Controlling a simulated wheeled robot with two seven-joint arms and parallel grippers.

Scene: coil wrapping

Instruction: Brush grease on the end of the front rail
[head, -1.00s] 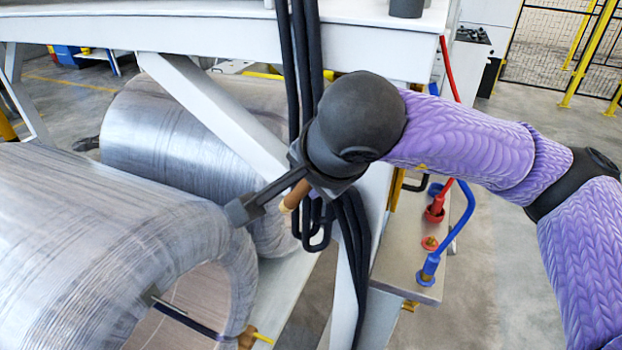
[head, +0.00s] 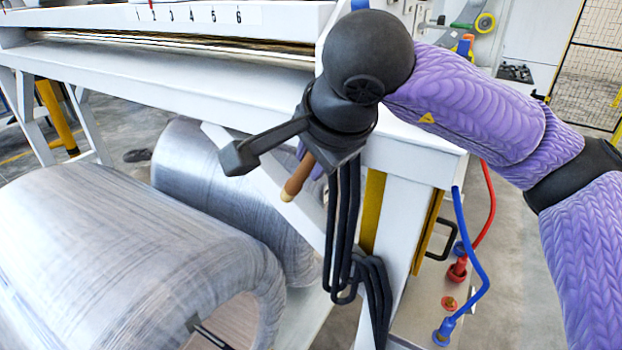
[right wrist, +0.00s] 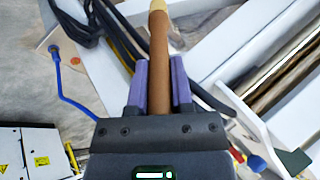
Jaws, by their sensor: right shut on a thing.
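My right gripper (head: 311,163) is shut on a brown, round handle (head: 297,181) with a pale tip, which hangs down and left below the fingers. The right wrist view shows the same handle (right wrist: 159,45) between the two purple fingers. I cannot make out bristles. Shiny brass-coloured rails (head: 170,47) run along the slot in the white machine bed, behind and left of the gripper. They also show at the right of the wrist view (right wrist: 285,77), apart from the handle. I cannot tell which is the front rail. My left gripper is not in view.
Large wrapped coils (head: 110,245) lie at the lower left. A white beam (head: 160,85) runs along the bed's near side. Black hoses (head: 343,225) hang below the gripper. Blue (head: 473,275) and red (head: 490,205) hoses are at the right.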

